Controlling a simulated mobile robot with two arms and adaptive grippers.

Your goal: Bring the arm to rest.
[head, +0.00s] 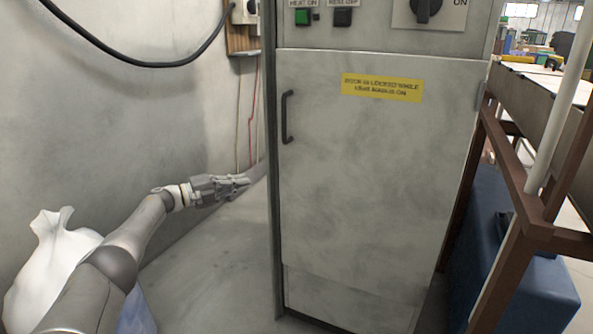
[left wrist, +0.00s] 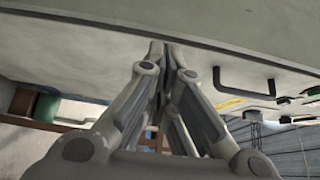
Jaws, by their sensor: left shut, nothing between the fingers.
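My left arm reaches in from the left in the head view. Its left gripper (head: 243,181) is shut and empty, left of the grey cabinet (head: 375,190) and below the level of its door handle (head: 287,117). In the left wrist view the fingers of the left gripper (left wrist: 165,50) are together with nothing between them. The cabinet's pale face spreads behind the fingertips there, and a dark handle (left wrist: 243,86) shows to their right. I cannot tell whether the fingertips touch the cabinet. My right gripper is in neither view.
The cabinet door is closed and bears a yellow label (head: 382,87). A green button (head: 303,16) and a dark rotary switch (head: 427,8) sit above it. A black cable (head: 150,64) hangs on the left wall. A brown metal frame (head: 540,225) and blue box (head: 520,265) stand right.

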